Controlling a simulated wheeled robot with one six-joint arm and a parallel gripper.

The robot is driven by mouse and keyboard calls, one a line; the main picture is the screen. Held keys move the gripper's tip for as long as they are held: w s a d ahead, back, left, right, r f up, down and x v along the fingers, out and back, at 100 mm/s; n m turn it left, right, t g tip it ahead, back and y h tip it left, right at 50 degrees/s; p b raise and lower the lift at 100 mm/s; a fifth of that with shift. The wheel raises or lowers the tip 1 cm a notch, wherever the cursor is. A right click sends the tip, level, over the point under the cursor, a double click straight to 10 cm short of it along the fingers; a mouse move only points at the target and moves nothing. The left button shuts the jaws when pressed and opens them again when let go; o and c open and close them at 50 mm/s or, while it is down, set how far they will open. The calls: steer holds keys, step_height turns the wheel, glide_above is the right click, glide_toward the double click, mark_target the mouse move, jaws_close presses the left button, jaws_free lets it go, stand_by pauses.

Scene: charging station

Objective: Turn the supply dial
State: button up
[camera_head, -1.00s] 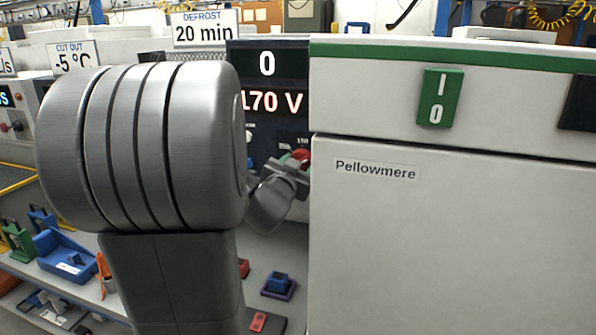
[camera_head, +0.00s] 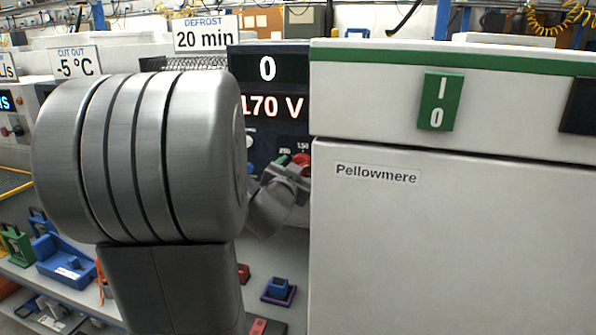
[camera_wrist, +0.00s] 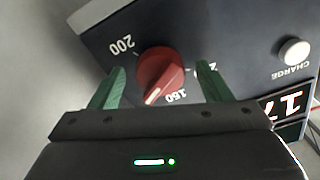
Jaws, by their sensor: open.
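The supply dial (camera_wrist: 160,74) is a red knob with a pale pointer line on a dark panel. My gripper (camera_wrist: 158,82) is open, with one green finger on each side of the dial and visible gaps between. In the head view the red dial (camera_head: 302,160) shows just beyond my gripper (camera_head: 290,172), partly hidden by it. The display (camera_head: 268,90) above reads 0 and 170 V.
A white cabinet (camera_head: 440,240) labelled Pellowmere stands close on the right, with a green I/0 switch (camera_head: 440,101). A white CHARGE button (camera_wrist: 294,51) is on the dial's panel.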

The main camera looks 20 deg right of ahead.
steer(key=shift+s+a, duration=0.1)
steer(key=v, duration=1.3)
steer(key=shift+s+a+p, duration=0.15)
steer(key=shift+s+p, duration=0.1)
steer(key=shift+p, duration=0.1)
